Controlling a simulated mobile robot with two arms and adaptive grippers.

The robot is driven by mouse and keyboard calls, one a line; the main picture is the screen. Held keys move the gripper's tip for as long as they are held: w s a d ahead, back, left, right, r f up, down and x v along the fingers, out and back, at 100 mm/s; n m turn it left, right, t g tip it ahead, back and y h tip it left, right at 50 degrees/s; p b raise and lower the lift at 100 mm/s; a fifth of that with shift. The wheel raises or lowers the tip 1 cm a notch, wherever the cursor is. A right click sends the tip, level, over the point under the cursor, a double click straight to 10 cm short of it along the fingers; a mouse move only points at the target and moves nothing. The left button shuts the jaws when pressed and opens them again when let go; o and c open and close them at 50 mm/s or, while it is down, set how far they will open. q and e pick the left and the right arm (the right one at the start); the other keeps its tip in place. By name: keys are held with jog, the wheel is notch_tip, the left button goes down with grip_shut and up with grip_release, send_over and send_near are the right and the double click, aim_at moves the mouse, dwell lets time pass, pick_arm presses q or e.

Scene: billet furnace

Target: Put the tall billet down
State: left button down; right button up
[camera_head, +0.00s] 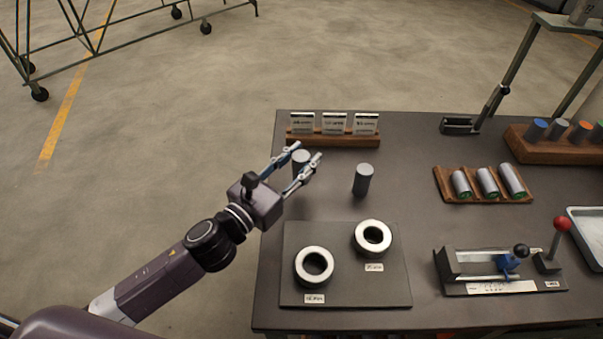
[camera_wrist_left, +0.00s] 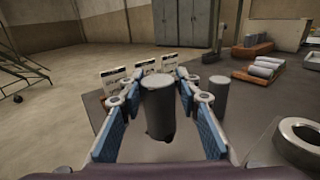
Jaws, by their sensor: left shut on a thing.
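The tall billet (camera_head: 301,159), a plain grey cylinder, stands upright between the fingers of my left gripper (camera_head: 305,154), near the left edge of the table. In the left wrist view the billet (camera_wrist_left: 159,112) is between the blue-padded fingers (camera_wrist_left: 158,98), which are shut on it. I cannot tell whether its base touches the table. A second grey billet (camera_head: 363,180) stands upright on the table to the right, apart from the gripper; it also shows in the left wrist view (camera_wrist_left: 218,93). My right gripper is not in view.
Three label cards stand in a wooden holder (camera_head: 333,141) behind the billets. A plate (camera_head: 345,285) with two white-topped rings lies in front. A wooden rack (camera_head: 447,184) with three lying cylinders and a lever fixture (camera_head: 500,277) are right. The dark tabletop (camera_head: 410,150) between is clear.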

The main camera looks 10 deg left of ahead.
aim_at(296, 177)
pick_arm(q)
jog(key=shift+f+b, duration=0.45)
jog(key=shift+f, duration=1.55)
jog(key=shift+f, duration=0.15)
jog(key=c, duration=1.4)
grip_release()
jog(key=shift+f, duration=0.1)
jog(key=shift+c, duration=0.2)
jog(key=shift+s, duration=0.15)
jog(key=b+v, duration=0.2)
jog(key=v, duration=0.8)
jog(key=shift+s+b, duration=0.1)
jog(key=shift+b, duration=0.3)
jog(key=shift+v, duration=0.85)
jog(key=shift+a, duration=0.1)
